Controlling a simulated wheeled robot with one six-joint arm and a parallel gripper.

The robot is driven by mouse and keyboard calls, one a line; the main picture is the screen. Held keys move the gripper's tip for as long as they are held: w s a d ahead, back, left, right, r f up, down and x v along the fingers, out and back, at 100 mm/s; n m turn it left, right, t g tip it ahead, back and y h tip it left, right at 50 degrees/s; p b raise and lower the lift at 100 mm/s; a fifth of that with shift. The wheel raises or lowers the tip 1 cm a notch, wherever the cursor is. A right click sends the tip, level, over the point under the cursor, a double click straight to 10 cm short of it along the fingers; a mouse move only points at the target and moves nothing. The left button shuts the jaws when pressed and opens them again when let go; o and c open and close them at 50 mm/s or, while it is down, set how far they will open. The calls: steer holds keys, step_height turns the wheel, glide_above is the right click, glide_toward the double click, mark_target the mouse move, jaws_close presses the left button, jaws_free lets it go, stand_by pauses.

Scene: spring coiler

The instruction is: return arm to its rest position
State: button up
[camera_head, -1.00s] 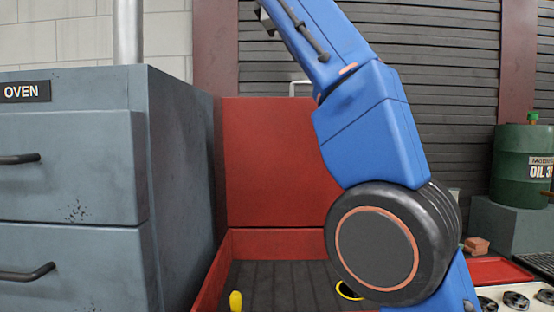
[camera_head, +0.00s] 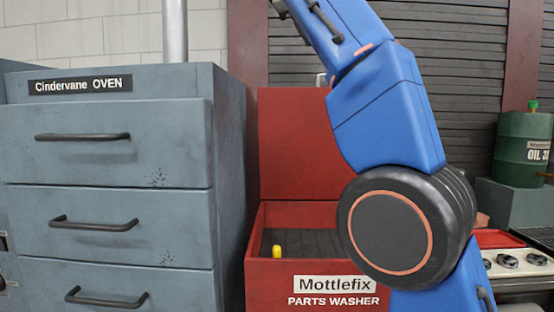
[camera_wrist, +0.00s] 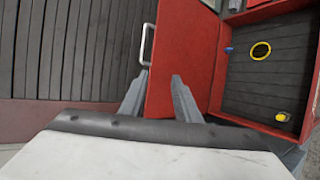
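My blue arm rises across the right half of the head view, with a large dark round joint low in front. My gripper (camera_wrist: 160,95) shows in the wrist view as two grey fingers standing apart, with nothing between them. Beyond the fingers are the red lid of the parts washer and its light handle (camera_wrist: 147,45). In the head view the gripper itself is out of the picture.
The red parts washer (camera_head: 262,285) stands open behind my arm, with a yellow item (camera_head: 277,251) inside. A yellow ring (camera_wrist: 260,50) lies in its basin. A grey oven (camera_head: 110,170) with shut drawers stands left. A green oil drum (camera_head: 522,150) stands right.

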steer(key=s+d+f+m+g+y, duration=0.1)
steer(key=s+d+f+m+g, duration=0.15)
steer(key=d+f, duration=0.75)
steer(key=s+d+f+m+g+y, duration=0.15)
steer(key=s+d+f, duration=0.35)
steer(key=f, duration=1)
steer(key=s+d+f+m+g+y, duration=0.1)
steer(key=s+d+f+m, duration=0.1)
steer(key=s+f, duration=0.6)
steer(key=s+d+f+m+g+y, duration=0.1)
steer(key=s+f+m, duration=0.4)
steer(key=f, duration=1.6)
steer(key=s+d+f+m+y, duration=0.1)
steer(key=s+d+f+m, duration=0.2)
steer(key=s+f, duration=0.8)
step_height(320, 180, down, 4)
steer(key=shift+s+d+r+m+g, duration=0.2)
steer(key=shift+s+d+m+g, duration=0.05)
steer(key=shift+d+m+g, duration=0.15)
